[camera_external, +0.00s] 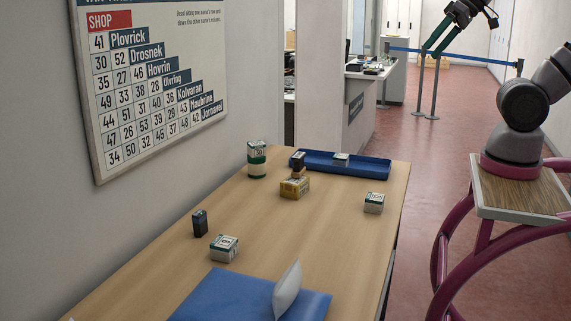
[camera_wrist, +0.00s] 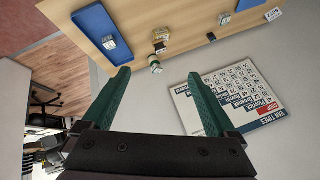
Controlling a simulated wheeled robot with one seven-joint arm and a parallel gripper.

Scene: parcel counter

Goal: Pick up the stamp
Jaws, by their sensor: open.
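A small block with a dark top and brown lower part (camera_external: 298,160) stands on a yellow box (camera_external: 294,188) near the blue tray; it looks like the stamp, but it is too small to be sure. It also shows in the wrist view (camera_wrist: 160,47), on the yellow box (camera_wrist: 161,35). A dark navy upright block (camera_external: 200,223) stands alone nearer the wall and could also be a stamp; it shows in the wrist view (camera_wrist: 211,37). My gripper (camera_external: 431,51) has green fingers, open and empty, high and well right of the counter. The wrist view shows the fingers apart (camera_wrist: 158,78).
A wall board (camera_external: 150,90) rises behind.

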